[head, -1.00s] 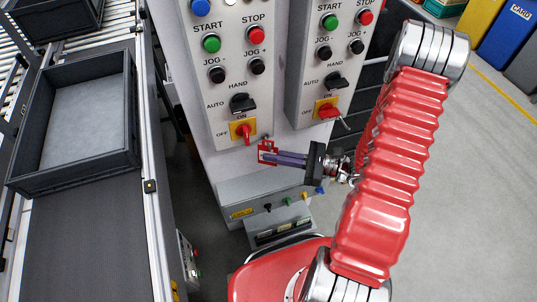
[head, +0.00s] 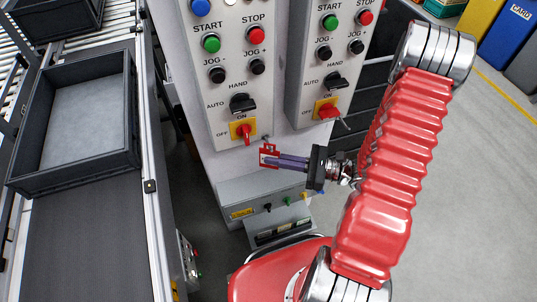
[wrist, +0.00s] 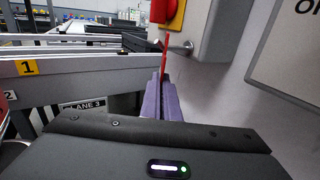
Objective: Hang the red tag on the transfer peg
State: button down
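The red tag (head: 268,154) is held between the purple fingers of my gripper (head: 281,160), which is shut on it. In the wrist view the tag (wrist: 164,48) is seen nearly edge-on, upright beyond the fingertips (wrist: 160,82). A metal peg (wrist: 182,48) sticks out close to the tag, just right of it in the wrist view; in the head view it is a small stub (head: 266,138) just above the tag, below the left panel's red switch. I cannot tell whether tag and peg touch, and the tag's hole is not clear.
The left panel's red switch on its yellow plate (head: 244,131) is just above the tag. A second panel with a red switch (head: 327,110) stands to the right. A grey box (head: 265,196) juts out below. A conveyor with a dark tote (head: 128,159) runs along the left.

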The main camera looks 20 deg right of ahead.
jog(key=shift+s+r, duration=0.25)
jog(key=shift+s, duration=0.25)
jog(key=shift+s+r, duration=0.25)
jog(key=shift+s, duration=0.25)
jog(key=shift+s, duration=2.25)
dwell(0.5)
jog(key=shift+s, duration=0.15)
dwell(0.4)
